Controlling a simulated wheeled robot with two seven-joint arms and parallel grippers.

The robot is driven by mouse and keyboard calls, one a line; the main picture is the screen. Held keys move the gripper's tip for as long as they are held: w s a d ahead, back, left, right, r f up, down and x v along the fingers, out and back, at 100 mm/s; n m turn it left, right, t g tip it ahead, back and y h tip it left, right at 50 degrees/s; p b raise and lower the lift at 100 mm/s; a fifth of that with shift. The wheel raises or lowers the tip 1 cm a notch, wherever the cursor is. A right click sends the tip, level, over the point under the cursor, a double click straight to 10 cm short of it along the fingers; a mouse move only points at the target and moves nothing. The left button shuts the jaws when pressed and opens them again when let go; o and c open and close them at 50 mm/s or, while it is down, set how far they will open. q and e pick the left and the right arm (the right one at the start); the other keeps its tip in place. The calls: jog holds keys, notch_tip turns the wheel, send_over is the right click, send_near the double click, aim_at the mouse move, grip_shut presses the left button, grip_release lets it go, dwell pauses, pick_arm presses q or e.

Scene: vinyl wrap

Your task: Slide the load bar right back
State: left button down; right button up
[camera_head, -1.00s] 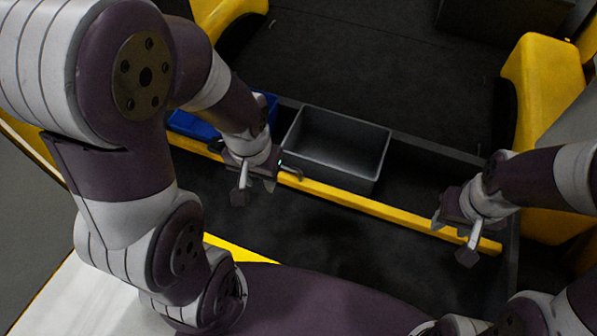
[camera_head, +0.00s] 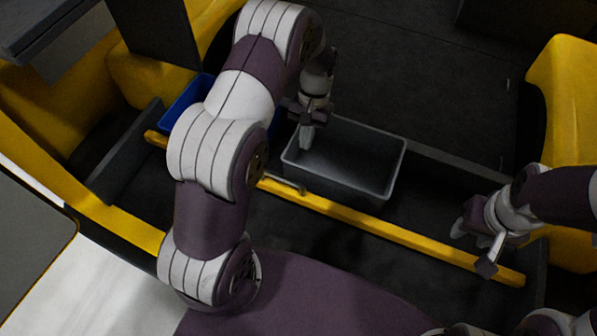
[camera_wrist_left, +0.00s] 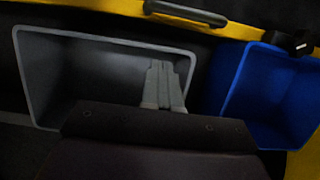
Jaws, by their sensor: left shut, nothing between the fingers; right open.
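The load bar (camera_head: 350,217) is a long yellow bar running across the load space, in front of the grey bin. It has a grey handle (camera_head: 285,185) near its middle. Part of the bar is hidden behind my left arm. My left gripper (camera_head: 306,135) is shut and empty, beyond the bar, over the left end of the grey bin. In the left wrist view its fingers (camera_wrist_left: 165,80) are together against the bin, with the bar (camera_wrist_left: 240,30) and handle (camera_wrist_left: 187,12) at the top. My right gripper (camera_head: 476,243) is open at the bar's right part; contact is unclear.
The grey bin (camera_head: 335,182) stands just behind the bar. A blue bin (camera_head: 185,100) stands to its left, partly hidden by my arm. Yellow side panels (camera_head: 570,100) bound the space. The dark floor (camera_head: 420,80) behind the bins is clear.

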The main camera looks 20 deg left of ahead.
pick_arm(q)
jog(key=s+f, duration=0.2)
jog(key=s+f+p, duration=0.1)
jog(key=s+f, duration=0.2)
jog(key=shift+f, duration=0.35)
jog(key=shift+s+f, duration=0.1)
jog(key=shift+s, duration=0.1)
pick_arm(e)
jog(key=shift+f, duration=0.25)
